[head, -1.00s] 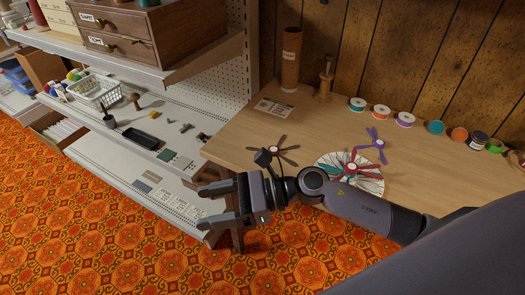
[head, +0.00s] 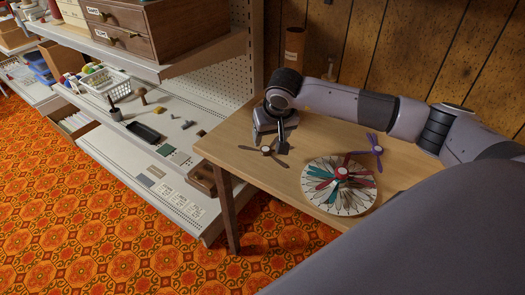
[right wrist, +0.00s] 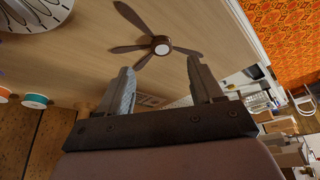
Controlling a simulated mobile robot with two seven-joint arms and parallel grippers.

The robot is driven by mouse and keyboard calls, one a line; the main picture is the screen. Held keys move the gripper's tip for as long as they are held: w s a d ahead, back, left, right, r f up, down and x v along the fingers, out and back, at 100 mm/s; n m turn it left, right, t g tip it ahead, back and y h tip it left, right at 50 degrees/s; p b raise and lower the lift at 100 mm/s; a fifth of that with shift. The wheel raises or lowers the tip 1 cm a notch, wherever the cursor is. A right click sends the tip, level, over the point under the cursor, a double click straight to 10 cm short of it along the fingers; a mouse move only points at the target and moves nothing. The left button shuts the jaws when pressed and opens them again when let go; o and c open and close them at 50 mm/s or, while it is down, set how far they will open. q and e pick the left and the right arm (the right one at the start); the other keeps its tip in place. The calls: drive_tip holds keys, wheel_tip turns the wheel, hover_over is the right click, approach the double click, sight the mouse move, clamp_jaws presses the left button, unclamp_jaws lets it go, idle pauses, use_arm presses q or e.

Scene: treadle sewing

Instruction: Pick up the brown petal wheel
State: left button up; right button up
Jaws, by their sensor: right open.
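The brown petal wheel (head: 267,151) lies flat on the wooden table near its left edge. In the right wrist view, the wheel (right wrist: 161,46) shows dark brown petals around a hub with a pale centre. My right gripper (head: 270,136) points down just above the wheel, partly covering its far side. In the right wrist view, my right gripper (right wrist: 160,72) is open and empty, with the hub just beyond and between its fingertips. Contact does not show. My left gripper is not in view.
A round pale disc (head: 350,202) with red and teal petals and a purple petal wheel (head: 370,146) lie to the right. A brown cylinder (head: 294,46) stands behind my arm. The shelf unit (head: 150,165) adjoins the table's left side.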

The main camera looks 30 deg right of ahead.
sight(266, 150)
drive_tip(key=shift+x, duration=3.3)
drive_tip(key=shift+a, duration=0.15)
drive_tip(key=c, duration=1.1)
